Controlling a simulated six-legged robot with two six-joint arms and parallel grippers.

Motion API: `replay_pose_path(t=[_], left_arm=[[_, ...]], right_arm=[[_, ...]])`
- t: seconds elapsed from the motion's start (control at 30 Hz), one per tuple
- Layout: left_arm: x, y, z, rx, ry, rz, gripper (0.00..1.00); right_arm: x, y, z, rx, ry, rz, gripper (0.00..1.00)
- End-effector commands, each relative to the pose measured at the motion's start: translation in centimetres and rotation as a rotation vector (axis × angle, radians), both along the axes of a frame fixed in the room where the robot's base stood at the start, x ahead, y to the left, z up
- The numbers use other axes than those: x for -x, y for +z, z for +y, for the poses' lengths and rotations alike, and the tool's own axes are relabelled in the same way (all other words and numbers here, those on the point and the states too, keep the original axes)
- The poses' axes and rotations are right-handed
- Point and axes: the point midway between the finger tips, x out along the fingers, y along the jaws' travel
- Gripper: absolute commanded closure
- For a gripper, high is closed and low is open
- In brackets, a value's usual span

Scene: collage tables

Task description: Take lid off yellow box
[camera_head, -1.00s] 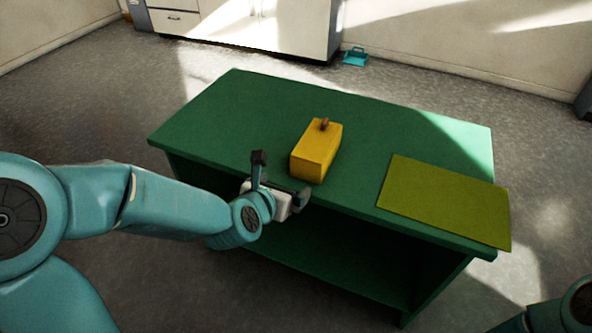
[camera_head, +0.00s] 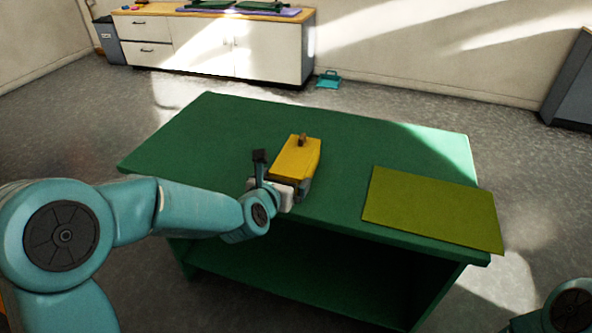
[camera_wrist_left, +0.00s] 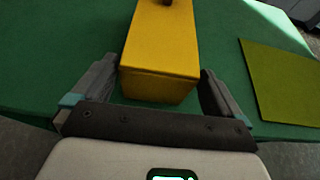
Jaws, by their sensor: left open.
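The yellow box (camera_head: 299,155) stands on the green table (camera_head: 220,125), with its lid on top and a small brown knob (camera_head: 302,140) on the lid. My left gripper (camera_head: 283,172) is open at the near end of the box. In the left wrist view the box (camera_wrist_left: 160,50) reaches in between the two spread fingers of the gripper (camera_wrist_left: 160,85), with a gap visible on the left side. The knob is cut off at the top edge of that view. My right gripper is not in view.
A flat olive-green mat (camera_head: 430,208) lies on the right part of the table and also shows in the wrist view (camera_wrist_left: 285,85). A white cabinet (camera_head: 240,45) and a small teal dustpan-like item (camera_head: 329,79) are beyond the table. The table's back left is clear.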

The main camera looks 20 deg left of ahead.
Motion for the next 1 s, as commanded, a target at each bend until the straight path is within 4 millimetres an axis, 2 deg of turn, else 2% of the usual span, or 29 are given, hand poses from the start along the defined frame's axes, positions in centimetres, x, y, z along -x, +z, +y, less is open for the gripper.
replay_pose_path(t=[0.2, 0.33, 0.6, 0.63, 0.7, 0.73, 0.77, 0.8, 1.0], left_arm=[[-2.6, -1.9, 0.0, -0.002, 0.001, 0.003, 0.00], [-4.1, -2.4, -0.1, 0.000, 0.000, 0.001, 0.00], [-4.5, -2.5, -0.1, 0.000, 0.000, -0.001, 0.00], [-4.5, -2.5, -0.1, 0.000, 0.000, -0.001, 0.06], [-4.5, -2.5, -0.1, 0.000, 0.000, 0.000, 0.29], [-4.5, -2.5, -0.1, 0.000, 0.000, 0.000, 0.37], [-4.5, -2.5, -0.1, 0.000, 0.000, 0.000, 0.37], [-4.5, -2.5, -0.1, 0.000, 0.000, -0.002, 0.42], [-4.5, -2.4, -0.1, 0.000, 0.000, -0.002, 0.42]], right_arm=[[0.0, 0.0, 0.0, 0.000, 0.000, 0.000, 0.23], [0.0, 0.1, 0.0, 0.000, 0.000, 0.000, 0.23], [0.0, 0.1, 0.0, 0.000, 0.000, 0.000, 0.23], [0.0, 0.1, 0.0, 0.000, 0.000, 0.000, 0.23], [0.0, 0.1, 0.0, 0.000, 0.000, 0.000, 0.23], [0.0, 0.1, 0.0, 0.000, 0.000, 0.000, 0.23], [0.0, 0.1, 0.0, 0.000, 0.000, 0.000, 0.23], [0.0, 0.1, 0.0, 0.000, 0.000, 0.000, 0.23], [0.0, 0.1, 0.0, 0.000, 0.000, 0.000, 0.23]])
